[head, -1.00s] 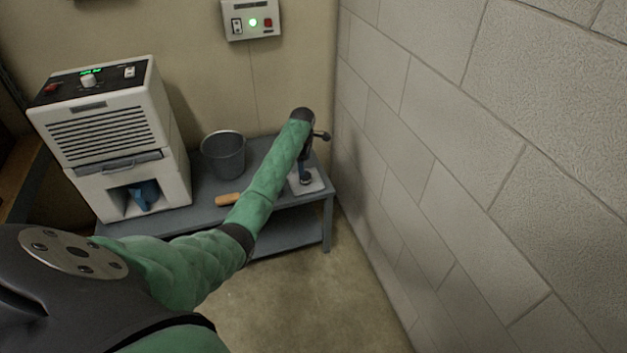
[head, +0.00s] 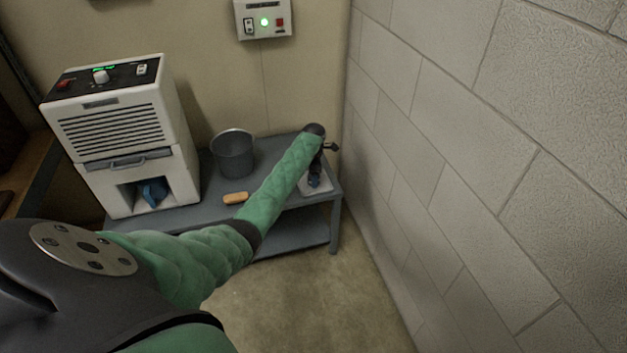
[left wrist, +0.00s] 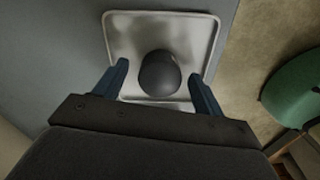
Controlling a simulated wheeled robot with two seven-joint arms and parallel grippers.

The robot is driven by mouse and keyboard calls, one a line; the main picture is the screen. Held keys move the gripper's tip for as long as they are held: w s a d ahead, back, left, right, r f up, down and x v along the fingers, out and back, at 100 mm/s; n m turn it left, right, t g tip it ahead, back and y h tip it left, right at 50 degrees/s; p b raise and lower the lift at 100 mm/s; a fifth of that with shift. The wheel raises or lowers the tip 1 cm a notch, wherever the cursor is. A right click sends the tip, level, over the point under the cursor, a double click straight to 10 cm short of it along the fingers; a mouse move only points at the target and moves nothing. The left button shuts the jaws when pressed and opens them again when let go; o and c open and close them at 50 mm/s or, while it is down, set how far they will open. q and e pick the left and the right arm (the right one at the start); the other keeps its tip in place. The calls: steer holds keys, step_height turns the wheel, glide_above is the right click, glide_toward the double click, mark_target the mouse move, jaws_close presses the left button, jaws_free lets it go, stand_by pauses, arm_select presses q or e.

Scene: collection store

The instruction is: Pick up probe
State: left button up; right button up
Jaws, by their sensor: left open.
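The probe appears to be the dark, round-topped thing (left wrist: 159,75) in a shallow metallic tray (left wrist: 119,25). The left wrist view sees it from above, so its lower part is hidden. My left gripper (left wrist: 158,70) is open, with one blue finger on each side of the round top and visible gaps to both. In the head view my left gripper (head: 314,180) is low over the tray (head: 325,187) at the right end of the grey table, and it mostly hides the probe. My right gripper is in neither view.
A grey bucket (head: 233,155) and a small tan cylinder (head: 236,198) are on the table (head: 212,212), left of my forearm. A white machine (head: 125,135) stands at its left end. A block wall (head: 470,170) rises close on the right.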

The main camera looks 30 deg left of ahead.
arm_select(q)
steer(key=shift+f, duration=0.6)
steer(key=c, duration=1.1)
steer(key=shift+r, duration=0.1)
